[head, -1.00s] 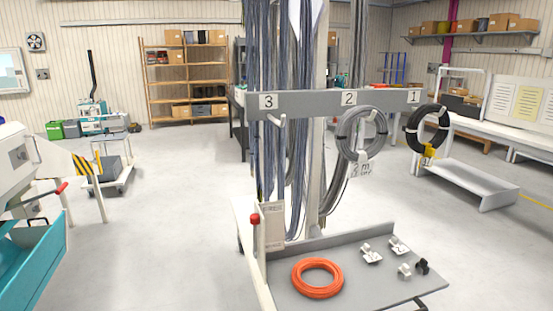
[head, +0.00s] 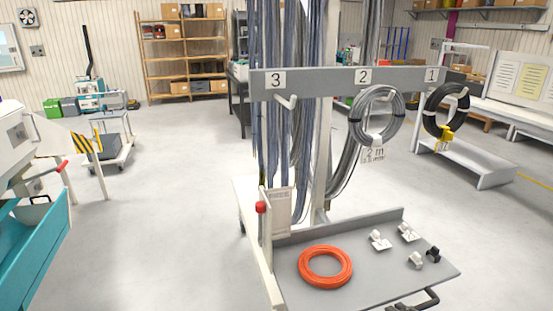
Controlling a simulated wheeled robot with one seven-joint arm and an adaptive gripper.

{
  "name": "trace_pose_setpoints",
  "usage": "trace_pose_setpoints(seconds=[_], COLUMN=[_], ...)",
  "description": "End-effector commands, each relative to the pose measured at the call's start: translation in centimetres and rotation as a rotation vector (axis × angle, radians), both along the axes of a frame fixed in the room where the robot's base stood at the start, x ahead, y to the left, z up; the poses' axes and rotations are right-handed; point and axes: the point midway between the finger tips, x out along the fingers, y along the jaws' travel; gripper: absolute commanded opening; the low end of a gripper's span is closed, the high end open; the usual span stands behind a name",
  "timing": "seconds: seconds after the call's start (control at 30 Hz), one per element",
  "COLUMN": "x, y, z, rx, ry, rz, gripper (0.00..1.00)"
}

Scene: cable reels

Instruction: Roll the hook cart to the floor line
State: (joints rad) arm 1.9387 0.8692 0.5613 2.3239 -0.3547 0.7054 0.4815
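The hook cart stands upright in the middle of the head view, with a grey hook bar (head: 330,82) numbered 3, 2 and 1. A grey cable coil (head: 376,115) with a "2 m" tag hangs at 2. A black coil (head: 445,110) with a yellow tag hangs at 1. The hook at 3 is bare. On the cart's grey tray (head: 375,280) lie an orange coil (head: 325,267) and several small white and black parts. A dark curved handle (head: 430,297) shows at the tray's near right edge. My gripper is not clearly visible; a dark shape beside the handle is cut off.
A yellow floor line (head: 535,182) shows at the far right. A low grey platform (head: 470,170) stands behind the cart on the right. A teal machine (head: 30,240) is at the left edge. A wheeled scale (head: 108,150) stands back left. Open floor lies left of the cart.

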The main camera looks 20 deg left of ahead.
Motion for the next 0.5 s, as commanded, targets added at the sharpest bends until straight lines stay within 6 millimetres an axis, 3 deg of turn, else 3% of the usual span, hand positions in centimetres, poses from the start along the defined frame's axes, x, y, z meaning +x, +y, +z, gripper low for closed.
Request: trace_pose_setpoints(seconds=[0.5], x=[-3.0], y=[-2.2], z=[-0.1], rx=[-0.001], ry=[0.004], rz=[-0.002], gripper=[0.0])
